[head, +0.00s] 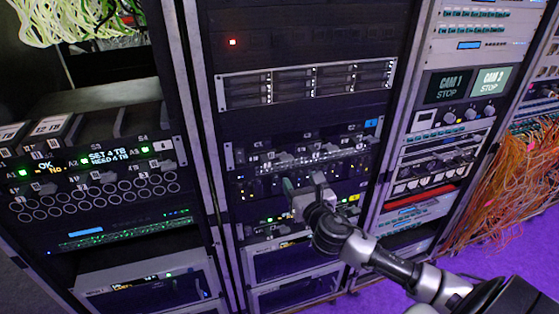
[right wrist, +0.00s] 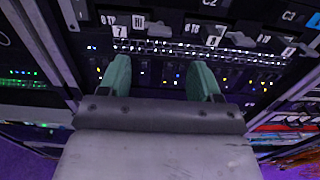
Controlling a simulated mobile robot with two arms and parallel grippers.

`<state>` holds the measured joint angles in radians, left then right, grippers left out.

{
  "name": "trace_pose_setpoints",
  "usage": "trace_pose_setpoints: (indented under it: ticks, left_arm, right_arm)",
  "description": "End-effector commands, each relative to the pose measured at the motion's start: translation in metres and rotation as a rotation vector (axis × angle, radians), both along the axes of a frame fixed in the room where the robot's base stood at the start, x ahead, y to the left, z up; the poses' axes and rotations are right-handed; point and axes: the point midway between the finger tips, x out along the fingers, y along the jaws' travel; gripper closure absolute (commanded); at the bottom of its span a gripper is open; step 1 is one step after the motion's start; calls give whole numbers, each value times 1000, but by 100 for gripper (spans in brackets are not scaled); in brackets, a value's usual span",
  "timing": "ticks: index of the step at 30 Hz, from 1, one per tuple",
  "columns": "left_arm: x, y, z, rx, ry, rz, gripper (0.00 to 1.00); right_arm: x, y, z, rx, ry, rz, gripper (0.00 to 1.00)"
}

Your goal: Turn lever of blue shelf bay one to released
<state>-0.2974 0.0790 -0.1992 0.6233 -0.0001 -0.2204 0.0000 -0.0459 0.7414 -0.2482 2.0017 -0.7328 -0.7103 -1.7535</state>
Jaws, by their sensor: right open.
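A dark shelf unit with a blue tag (head: 371,123) sits in the middle rack. Its front carries several small grey levers (head: 284,158) and a row of white lights. I cannot read which bay is one, nor tell its lever's position. My right gripper (head: 303,183) is in front of the unit just below this shelf. In the right wrist view its two green fingers (right wrist: 160,78) are apart with nothing between them. Pale lever handles (right wrist: 213,40) and small tags lie beyond the fingertips, apart from them. My left gripper is not in view.
A unit with a yellow tag (head: 354,197) is below the blue-tagged shelf. A drive array (head: 308,83) is above it. A left rack has a green-lit display (head: 100,157). Orange cables (head: 500,190) hang at the right.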

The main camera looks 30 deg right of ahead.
Motion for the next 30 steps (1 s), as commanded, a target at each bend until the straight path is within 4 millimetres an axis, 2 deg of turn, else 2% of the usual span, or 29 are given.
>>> trace_pose_setpoints:
  ticks: [4, 9, 15, 27, 30]
  left_arm:
    - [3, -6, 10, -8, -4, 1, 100]
    - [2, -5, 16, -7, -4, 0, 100]
    - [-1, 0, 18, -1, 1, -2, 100]
    - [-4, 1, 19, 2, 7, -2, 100]
    - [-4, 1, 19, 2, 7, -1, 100]
  right_arm:
    - [29, -7, 4, 3, -3, -4, 36]
    - [59, -14, 3, 5, -1, -3, 36]
    - [82, -20, 1, 5, 0, -1, 36]
    - [88, -21, 0, 5, 1, 1, 36]
    - [88, -21, 0, 5, 1, 0, 52]
